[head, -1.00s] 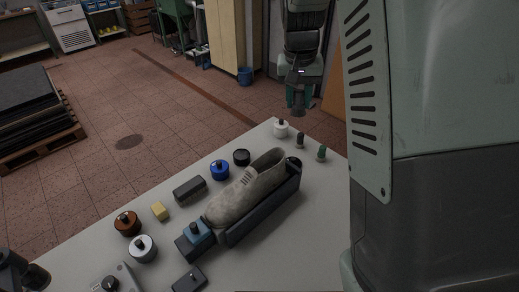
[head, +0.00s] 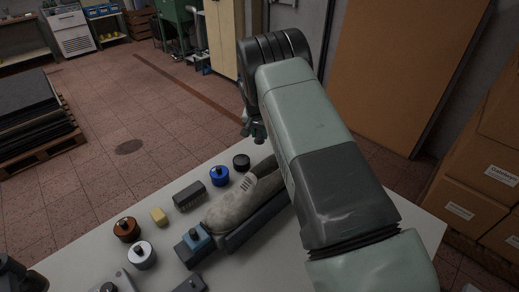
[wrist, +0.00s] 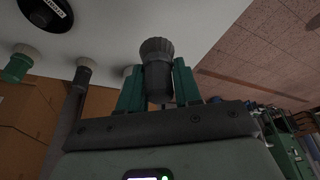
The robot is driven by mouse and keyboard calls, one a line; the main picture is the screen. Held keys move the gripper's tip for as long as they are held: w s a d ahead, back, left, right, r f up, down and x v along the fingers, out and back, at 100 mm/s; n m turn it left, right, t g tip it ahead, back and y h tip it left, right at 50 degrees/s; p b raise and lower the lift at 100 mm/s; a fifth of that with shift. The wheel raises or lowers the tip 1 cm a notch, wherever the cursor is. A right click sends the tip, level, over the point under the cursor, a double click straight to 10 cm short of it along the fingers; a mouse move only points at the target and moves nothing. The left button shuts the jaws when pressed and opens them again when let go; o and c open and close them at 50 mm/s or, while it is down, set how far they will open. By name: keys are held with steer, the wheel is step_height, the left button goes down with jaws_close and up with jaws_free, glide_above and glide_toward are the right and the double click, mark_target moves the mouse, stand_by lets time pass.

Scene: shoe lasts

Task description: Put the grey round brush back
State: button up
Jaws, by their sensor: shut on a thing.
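The grey round brush (wrist: 156,65) is between the two green fingers of my gripper (wrist: 158,86) in the wrist view. Its dark, flared end points away from my palm, toward the pale table top. My gripper is shut on it. In the head view my gripper (head: 254,130) shows partly at the far edge of the table (head: 410,215), with my arm covering much of it. I cannot make out the brush clearly there.
A grey shoe (head: 230,208) on a dark last stand lies mid-table. Green-ended (wrist: 18,66) and grey-ended (wrist: 82,75) pieces stand left in the wrist view.

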steer(key=shift+f, duration=3.2)
steer(key=shift+f, duration=0.1)
steer(key=o, duration=1)
steer(key=shift+o, duration=0.2)
